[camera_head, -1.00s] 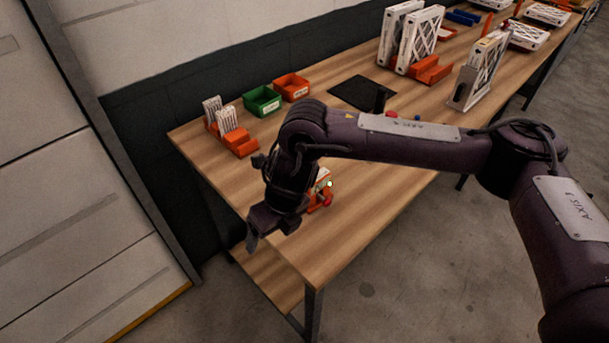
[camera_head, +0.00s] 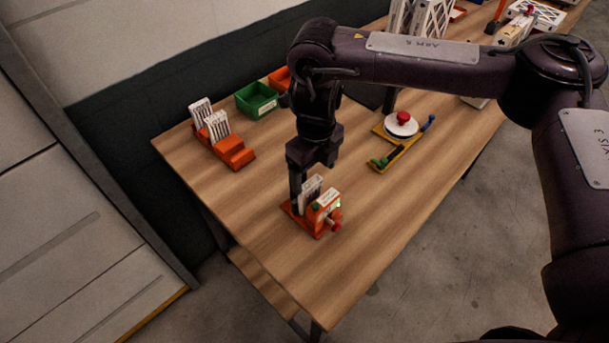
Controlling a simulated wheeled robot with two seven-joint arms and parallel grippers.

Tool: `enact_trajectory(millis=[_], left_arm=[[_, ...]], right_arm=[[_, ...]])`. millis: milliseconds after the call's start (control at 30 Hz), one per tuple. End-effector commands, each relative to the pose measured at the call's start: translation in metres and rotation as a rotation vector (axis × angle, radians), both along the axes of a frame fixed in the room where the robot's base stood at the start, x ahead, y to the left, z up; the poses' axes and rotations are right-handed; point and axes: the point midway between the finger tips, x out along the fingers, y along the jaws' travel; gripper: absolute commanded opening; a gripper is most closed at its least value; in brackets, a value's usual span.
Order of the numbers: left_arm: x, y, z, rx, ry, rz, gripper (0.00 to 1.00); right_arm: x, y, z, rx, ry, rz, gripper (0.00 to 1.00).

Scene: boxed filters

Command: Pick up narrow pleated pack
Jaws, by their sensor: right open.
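A small white pleated pack (camera_head: 311,190) stands upright in an orange fixture (camera_head: 298,216) near the front of the wooden table. My right gripper (camera_head: 306,182) is open and points down at this fixture, close over the pack. One dark finger reaches down at the pack's left side; whether it touches the pack I cannot tell. Two more white slatted packs, one at the back (camera_head: 200,110) and one in front (camera_head: 217,126), stand in an orange rack (camera_head: 231,150) at the table's left. Which pack is the narrow one I cannot tell for sure. My left gripper is out of view.
A green bin (camera_head: 257,100) and a partly hidden orange bin (camera_head: 280,78) stand at the back edge. A yellow fixture with a white disc and red knob (camera_head: 402,122) lies right of my gripper. Larger framed filters (camera_head: 428,22) stand farther back. The table's front corner is bare.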

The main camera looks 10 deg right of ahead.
Motion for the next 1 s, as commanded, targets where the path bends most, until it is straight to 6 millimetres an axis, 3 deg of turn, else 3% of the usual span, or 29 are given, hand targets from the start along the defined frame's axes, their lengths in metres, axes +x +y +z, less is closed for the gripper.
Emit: enact_trajectory(millis=[467, 700, 1000], left_arm=[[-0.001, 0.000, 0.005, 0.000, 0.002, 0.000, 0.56], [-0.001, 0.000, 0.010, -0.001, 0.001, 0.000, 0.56], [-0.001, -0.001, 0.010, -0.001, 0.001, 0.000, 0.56]], right_arm=[[-0.002, 0.004, -0.036, 0.002, 0.005, 0.000, 0.80], [-0.004, 0.010, -0.069, 0.002, 0.005, -0.001, 0.80], [-0.003, 0.009, -0.078, 0.001, -0.001, 0.001, 0.80]])
